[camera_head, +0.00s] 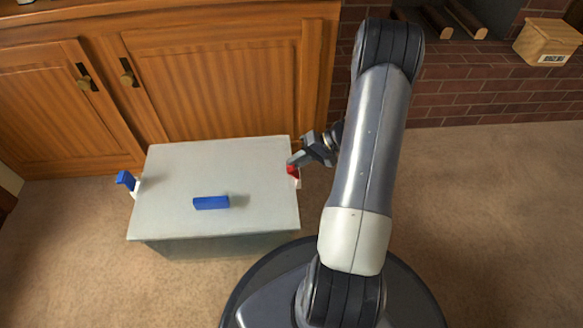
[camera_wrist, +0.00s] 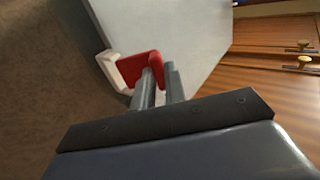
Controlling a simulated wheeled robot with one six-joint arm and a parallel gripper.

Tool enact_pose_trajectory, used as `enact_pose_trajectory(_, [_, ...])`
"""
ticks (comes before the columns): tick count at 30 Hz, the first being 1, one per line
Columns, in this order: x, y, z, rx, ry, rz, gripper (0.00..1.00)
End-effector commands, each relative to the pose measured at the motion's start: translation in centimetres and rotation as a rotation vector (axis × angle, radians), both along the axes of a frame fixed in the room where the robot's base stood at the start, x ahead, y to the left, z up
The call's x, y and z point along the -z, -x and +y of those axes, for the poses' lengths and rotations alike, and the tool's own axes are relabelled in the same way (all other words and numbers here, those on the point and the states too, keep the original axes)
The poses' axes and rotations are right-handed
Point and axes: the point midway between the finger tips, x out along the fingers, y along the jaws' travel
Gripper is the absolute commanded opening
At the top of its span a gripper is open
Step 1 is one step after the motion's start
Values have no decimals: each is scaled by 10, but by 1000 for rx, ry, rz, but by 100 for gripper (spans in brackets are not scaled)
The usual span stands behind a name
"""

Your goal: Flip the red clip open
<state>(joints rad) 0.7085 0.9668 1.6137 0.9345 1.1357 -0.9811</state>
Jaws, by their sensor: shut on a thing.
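The red clip (camera_head: 292,170) is on the right side of a grey box (camera_head: 180,180), at the edge of its lid. In the wrist view the red clip (camera_wrist: 135,68) sits by the box edge next to a white bracket (camera_wrist: 109,68). My gripper (camera_head: 293,163) reaches it from the right. In the wrist view my gripper's fingertips (camera_wrist: 159,76) are shut on the red clip, one finger in front of part of it. The clip's lower part is hidden by the fingers.
A blue clip (camera_head: 126,181) sticks up on the box's left side. A blue bar (camera_head: 211,203) lies on the lid. Wooden cabinets (camera_head: 210,80) stand close behind the box. Carpet (camera_head: 500,220) is clear on the right.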

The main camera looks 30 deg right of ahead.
Motion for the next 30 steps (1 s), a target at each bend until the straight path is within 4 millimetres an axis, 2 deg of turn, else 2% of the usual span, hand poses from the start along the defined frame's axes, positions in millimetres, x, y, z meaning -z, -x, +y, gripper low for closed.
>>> enact_pose_trajectory(18, [11,15,-34,0,-531,-219,0])
enact_pose_trajectory(30, [20,19,-44,-3,-746,-309,0])
